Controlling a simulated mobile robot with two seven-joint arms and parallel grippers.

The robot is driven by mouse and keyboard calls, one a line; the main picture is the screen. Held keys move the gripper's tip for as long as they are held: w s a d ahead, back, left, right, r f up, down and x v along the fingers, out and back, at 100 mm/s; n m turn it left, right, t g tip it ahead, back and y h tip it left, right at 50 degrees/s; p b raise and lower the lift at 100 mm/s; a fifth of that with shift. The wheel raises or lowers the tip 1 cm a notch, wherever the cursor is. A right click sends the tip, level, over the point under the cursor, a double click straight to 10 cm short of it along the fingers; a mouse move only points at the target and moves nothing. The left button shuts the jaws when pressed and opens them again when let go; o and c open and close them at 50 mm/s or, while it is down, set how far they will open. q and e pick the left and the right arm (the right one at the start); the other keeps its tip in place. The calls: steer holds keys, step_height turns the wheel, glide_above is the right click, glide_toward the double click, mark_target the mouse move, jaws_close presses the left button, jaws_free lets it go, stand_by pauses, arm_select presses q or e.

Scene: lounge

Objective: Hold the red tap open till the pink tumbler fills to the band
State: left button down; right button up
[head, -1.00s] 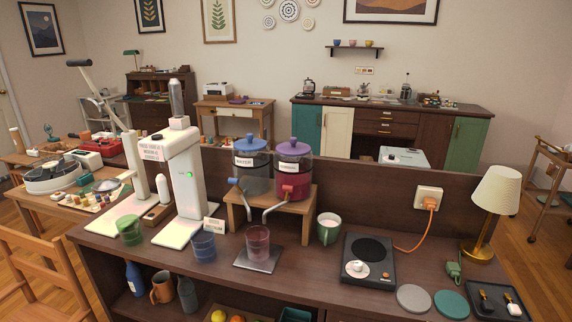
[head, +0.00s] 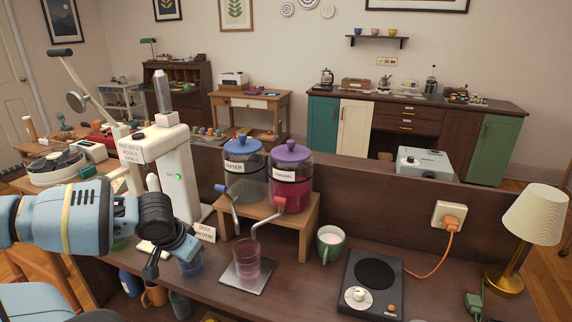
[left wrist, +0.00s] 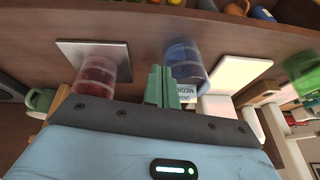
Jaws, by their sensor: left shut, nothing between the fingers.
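The pink tumbler (head: 247,264) stands upright on a grey square plate (head: 262,285), below the spout of the purple-lidded dispenser (head: 291,170), which holds red liquid. It also shows in the left wrist view (left wrist: 101,74). Its liquid level and band cannot be made out. The red tap (head: 279,205) is at the front of that dispenser. My left gripper (head: 150,276) is shut and empty, left of the tumbler and well apart from the tap. Its green fingers (left wrist: 162,86) point between the pink and blue tumblers in the left wrist view. My right gripper is out of view.
A blue tumbler (left wrist: 184,60) stands beside my left fingers, near a small sign (head: 204,232). The water dispenser (head: 243,170) has a blue tap (head: 221,188) left of the red one. A green mug (head: 330,243) and a hot plate (head: 371,283) stand to the right.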

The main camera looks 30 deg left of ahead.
arm_select(q)
steer(key=w+d+r, duration=0.4)
steer(key=d+r, duration=0.1)
steer(key=r, duration=0.3)
steer(key=w+d+r+n+t, duration=0.1)
steer(key=w+d+r, duration=0.4)
steer(key=r, duration=0.3)
steer(key=w+d+r+t, duration=0.1)
steer(key=w+d+r, duration=0.3)
steer(key=d+r, duration=0.2)
step_height(320, 180, up, 2)
steer(key=shift+w+d+r, duration=0.15)
steer(key=shift+w+d, duration=0.05)
steer(key=shift+w, duration=0.05)
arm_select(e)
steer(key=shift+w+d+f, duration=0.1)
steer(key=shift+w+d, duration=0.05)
arm_select(q)
steer(key=shift+n, duration=0.3)
